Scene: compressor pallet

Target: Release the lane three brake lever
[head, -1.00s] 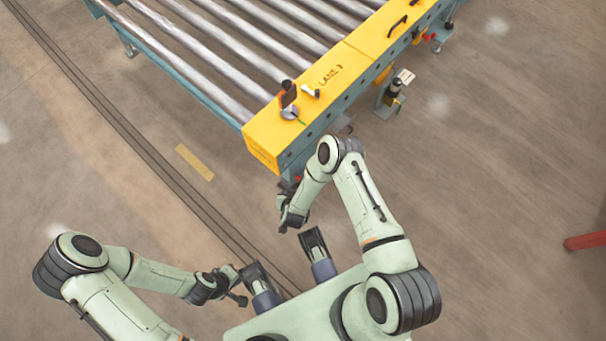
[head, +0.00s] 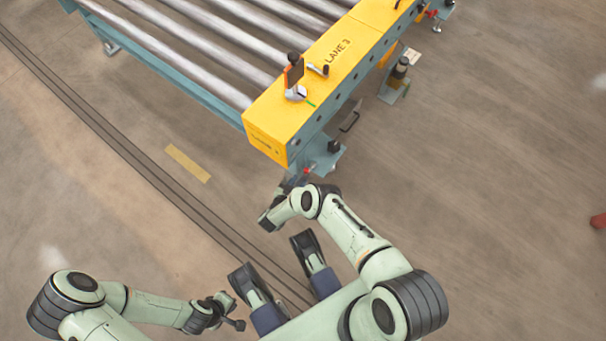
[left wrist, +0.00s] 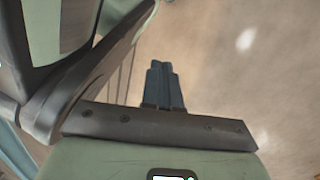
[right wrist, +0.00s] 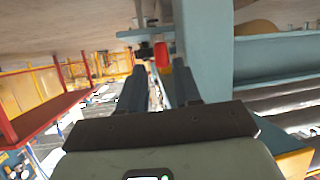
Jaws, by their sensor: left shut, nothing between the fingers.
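The yellow end housing marked LANE 3 (head: 337,50) carries a lever (head: 294,75) with a black knob and an orange-and-dark plate, standing upright on a round grey base with a green mark beside it. A small white handle with a dark end (head: 318,70) sits just right of it. My right gripper (head: 292,184) is below the housing's near corner, low and apart from the lever. In the right wrist view its fingers (right wrist: 163,78) are spread, with a red part beyond them. My left gripper (head: 238,324) is far from the conveyor; its fingers (left wrist: 165,72) are together and empty.
Metal rollers (head: 215,50) lie behind the housing. A teal leg and foot (head: 325,158) with a red part stand under the near corner. A small post with a dark cylinder (head: 400,70) stands right of the conveyor.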

